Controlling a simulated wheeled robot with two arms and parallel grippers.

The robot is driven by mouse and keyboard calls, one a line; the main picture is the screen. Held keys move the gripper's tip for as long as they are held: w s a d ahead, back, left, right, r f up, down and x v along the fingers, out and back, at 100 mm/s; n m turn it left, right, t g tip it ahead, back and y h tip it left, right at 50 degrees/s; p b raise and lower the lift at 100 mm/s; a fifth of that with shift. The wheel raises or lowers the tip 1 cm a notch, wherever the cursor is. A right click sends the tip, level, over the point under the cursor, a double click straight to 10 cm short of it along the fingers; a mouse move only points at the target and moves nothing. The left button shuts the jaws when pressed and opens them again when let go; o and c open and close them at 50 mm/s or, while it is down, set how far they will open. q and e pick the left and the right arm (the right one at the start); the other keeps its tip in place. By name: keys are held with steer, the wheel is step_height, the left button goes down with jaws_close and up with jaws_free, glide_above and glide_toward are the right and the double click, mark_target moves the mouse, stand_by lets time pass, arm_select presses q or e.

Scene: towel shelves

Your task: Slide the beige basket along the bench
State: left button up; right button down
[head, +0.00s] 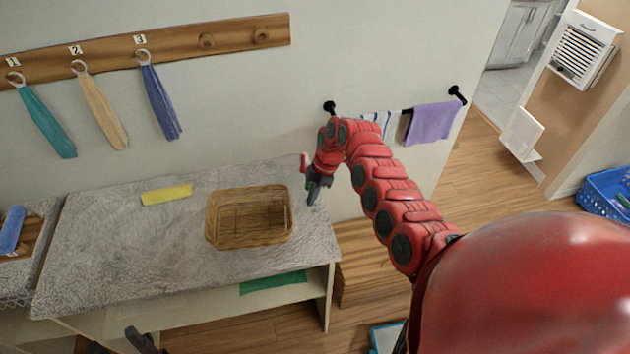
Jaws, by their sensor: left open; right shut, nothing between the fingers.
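The beige basket (227,236) is a tan, woven rectangular basket. It stands upright on the grey bench (120,255), right of its middle, and looks empty. My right gripper (312,197) is shut and empty, just right of the basket near the bench's right end. A small gap seems to show between it and the basket. My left gripper (140,341) is open at the bottom edge of the picture, in front of the bench and away from the basket. Only a dark part of it shows.
A yellow cloth (166,194) lies on the bench left of the basket. The bench surface left of the basket is otherwise clear. A wooden crate (370,262) stands right of the bench. Towels hang on the wall rack (225,40), and a purple towel (432,122) hangs on a bar.

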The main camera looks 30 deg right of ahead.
steer(key=shift+x, duration=0.95)
steer(key=a+p, duration=0.1)
steer(key=w+a+p, duration=0.1)
steer(key=a, duration=0.1)
steer(key=shift+a+f, duration=0.1)
steer(key=shift+a, duration=0.45)
steer(key=shift+w+f, duration=0.1)
